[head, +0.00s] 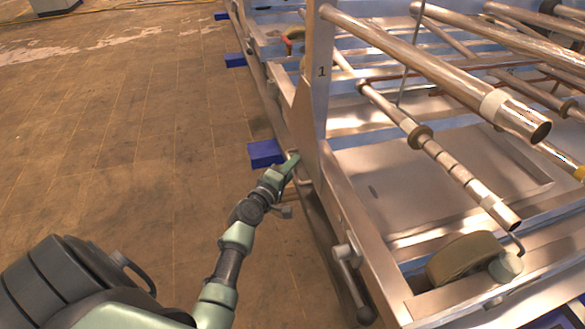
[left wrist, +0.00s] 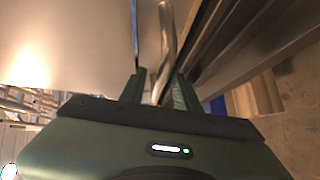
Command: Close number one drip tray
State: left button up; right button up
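My left gripper (head: 292,163) reaches the side of the metal frame, just below the upright post (head: 312,100) marked "1". In the left wrist view its two green fingers (left wrist: 160,90) are apart, and a shiny metal bar (left wrist: 167,40) runs between them. Whether either finger touches the bar is unclear. A broad flat metal surface (head: 440,185) lies inside the frame to the right of the post; I cannot tell whether it is the number one drip tray. My right gripper is in neither view.
A blue block (head: 265,153) sticks out from the frame beside my left gripper. Long metal pipes (head: 440,60) run above the frame. A lever-like fitting (head: 347,262) juts from the near side rail. The tiled floor (head: 110,130) to the left is clear.

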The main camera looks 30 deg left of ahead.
pick_arm(q)
jog(key=shift+w, duration=0.15)
grip_shut()
jog(key=shift+f, duration=0.1)
dwell(1.3)
